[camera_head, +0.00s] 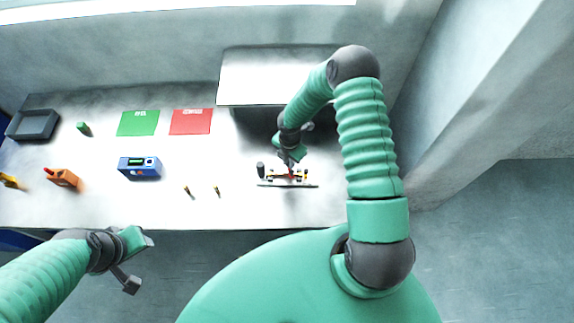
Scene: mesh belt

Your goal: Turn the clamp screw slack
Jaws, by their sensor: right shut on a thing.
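The clamp fixture (270,184) sits on the white table at the right, a low long base with a dark upright part at its left end and small red and yellow parts on it. My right gripper (290,163) comes down over the middle of the fixture and is shut on a small part there, which looks like the clamp screw; the fingers mostly hide it. My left gripper (140,262) hangs in front of the table's near edge, its two fingers apart with nothing between them.
A raised white panel (262,78) stands behind.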

